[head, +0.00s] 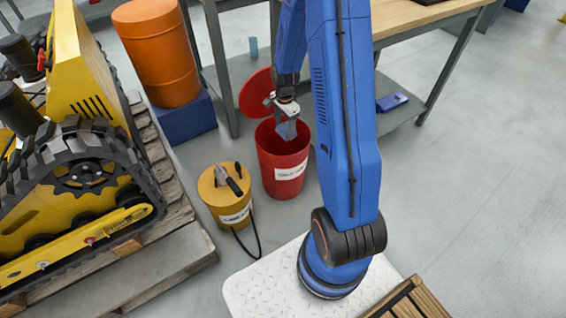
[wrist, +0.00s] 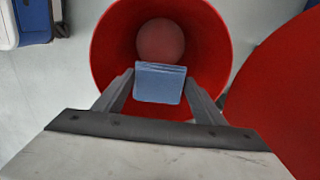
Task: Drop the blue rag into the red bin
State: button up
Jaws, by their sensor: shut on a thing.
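The red bin (head: 282,172) stands on the floor with its red lid (head: 256,93) tipped up behind it. My gripper (head: 287,128) points down over the bin's open mouth. In the wrist view my gripper (wrist: 160,88) is shut on the folded blue rag (wrist: 160,84), which lies between its fingers. The rag (head: 285,131) hangs at about the height of the bin's rim in the head view. In the wrist view the bin (wrist: 105,50) surrounds the rag, with its floor visible beyond. How deep the rag sits is hard to tell.
A yellow can (head: 222,199) with tools and a cable stands left of the bin. A yellow tracked machine (head: 70,170) rests on a pallet at left. An orange drum (head: 158,50) stands on a blue block behind. A workbench (head: 420,15) is behind; floor at right is clear.

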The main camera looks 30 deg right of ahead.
jog(key=shift+f, duration=0.15)
jog(key=o, duration=1.1)
notch_tip(320, 180, up, 17)
jog(key=shift+r, duration=0.2)
